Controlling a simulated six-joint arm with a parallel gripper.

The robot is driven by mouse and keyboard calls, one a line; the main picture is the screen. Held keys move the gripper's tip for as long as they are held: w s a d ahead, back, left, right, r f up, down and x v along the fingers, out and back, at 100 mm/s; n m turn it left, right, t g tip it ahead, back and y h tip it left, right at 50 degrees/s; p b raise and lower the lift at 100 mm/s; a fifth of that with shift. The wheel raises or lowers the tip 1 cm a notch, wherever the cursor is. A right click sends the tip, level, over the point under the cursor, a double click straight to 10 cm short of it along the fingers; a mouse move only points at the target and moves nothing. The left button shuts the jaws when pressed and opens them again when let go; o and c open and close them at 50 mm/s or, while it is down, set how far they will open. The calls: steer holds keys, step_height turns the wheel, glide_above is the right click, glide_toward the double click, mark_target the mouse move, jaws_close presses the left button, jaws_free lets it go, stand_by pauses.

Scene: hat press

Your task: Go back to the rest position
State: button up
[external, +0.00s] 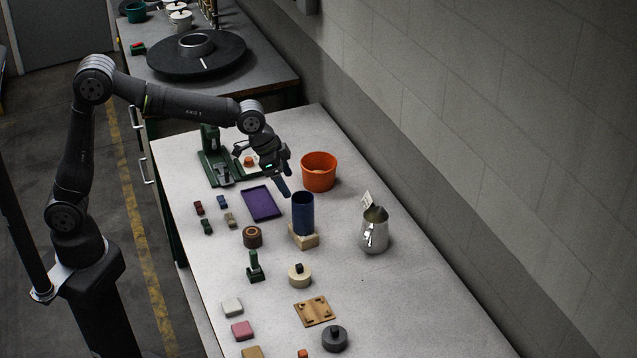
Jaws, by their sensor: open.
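My gripper (281,183) hangs over the table in the external view, at the end of my arm, which reaches in from the left. It is open, with nothing seen between its fingers. Its fingertips point down, just up and left of a dark blue cylinder (303,214) standing on a pale wooden block (304,238). A green press (216,167) stands behind and to the left of the gripper, partly hidden by my arm. A purple tray (262,204) lies below and left of the fingers.
An orange bucket (318,172) stands right of the gripper, and a metal pitcher (375,232) farther right. Small coloured blocks (222,202), a green stamp (255,267) and a wooden board (315,311) lie nearer. A wall bounds the table's right side.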

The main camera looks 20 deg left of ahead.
mark_target(303, 199)
steer(key=x, duration=1.2)
steer(key=shift+d+r, duration=0.1)
steer(key=shift+r, duration=1.85)
